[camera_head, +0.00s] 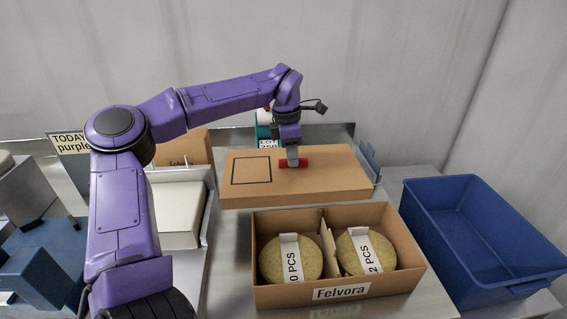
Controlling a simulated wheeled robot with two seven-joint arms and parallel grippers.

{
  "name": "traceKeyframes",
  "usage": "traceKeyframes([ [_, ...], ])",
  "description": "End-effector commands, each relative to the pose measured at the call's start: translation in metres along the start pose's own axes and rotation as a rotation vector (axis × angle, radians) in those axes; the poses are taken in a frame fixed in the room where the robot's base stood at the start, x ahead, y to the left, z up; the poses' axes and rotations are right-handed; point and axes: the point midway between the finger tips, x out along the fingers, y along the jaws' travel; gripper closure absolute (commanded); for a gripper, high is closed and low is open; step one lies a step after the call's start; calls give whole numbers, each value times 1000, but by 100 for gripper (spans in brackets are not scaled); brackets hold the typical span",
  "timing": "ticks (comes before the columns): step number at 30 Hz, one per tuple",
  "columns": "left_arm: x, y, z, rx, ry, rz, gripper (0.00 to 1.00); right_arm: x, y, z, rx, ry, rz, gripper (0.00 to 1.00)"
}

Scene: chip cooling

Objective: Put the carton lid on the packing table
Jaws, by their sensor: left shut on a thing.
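The carton lid (325,178) is a flat brown cardboard box top with a black square outline and a red handle (285,163). My left gripper (292,160) is shut on the red handle from above. The lid is behind the open carton (335,292) labelled "Felvora"; I cannot tell whether it rests on the table or is a little above it. The steel packing table (405,292) shows around the carton. My right gripper is not in view.
The open carton holds two round yellowish items with paper bands (290,262). A blue bin (480,240) stands at the right. A white box (178,212), a sign (68,143) and another brown carton (185,147) are at the left. Bare table shows right of the carton.

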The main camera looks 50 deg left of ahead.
Motion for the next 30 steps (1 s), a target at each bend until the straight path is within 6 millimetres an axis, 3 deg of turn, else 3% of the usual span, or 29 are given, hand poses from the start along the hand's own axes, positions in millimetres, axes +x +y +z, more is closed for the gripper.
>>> traceKeyframes([
  [6,20,52,6,-4,6,0,100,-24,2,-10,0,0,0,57],
  [13,66,86,6,-4,3,0,100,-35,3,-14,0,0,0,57],
  [18,82,98,7,-3,2,1,100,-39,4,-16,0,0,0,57],
  [24,111,98,4,-2,0,0,100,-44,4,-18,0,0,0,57],
  [30,113,98,4,-2,-2,1,100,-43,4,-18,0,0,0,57],
])
